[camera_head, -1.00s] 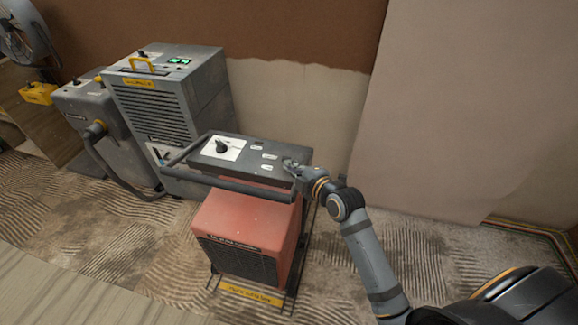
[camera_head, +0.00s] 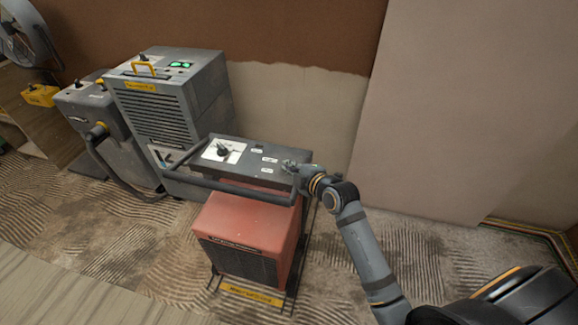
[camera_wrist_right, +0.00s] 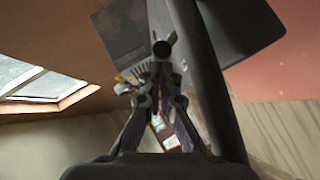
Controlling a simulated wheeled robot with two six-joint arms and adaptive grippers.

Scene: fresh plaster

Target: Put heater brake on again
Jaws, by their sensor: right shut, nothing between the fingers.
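The heater (camera_head: 245,225) has a red body, a dark grille and a yellow label at its foot. Its grey top panel (camera_head: 235,175) carries a black dial on a white plate and several small white labels. A dark handle bar (camera_head: 235,189) runs along the panel's front. My right gripper (camera_head: 289,166) is at the panel's right end, shut and empty. Whether it touches the panel cannot be told. The right wrist view shows its fingers (camera_wrist_right: 160,75) close together, near a round black knob-like end (camera_wrist_right: 161,49). I cannot make out the brake. My left gripper is not in view.
A grey dehumidifier (camera_head: 165,100) with green lights stands behind the heater to the left. Another grey machine with a hose (camera_head: 97,120) is beside it. The wall (camera_head: 300,105) is close behind. Patterned carpet (camera_head: 130,245) is clear at front left.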

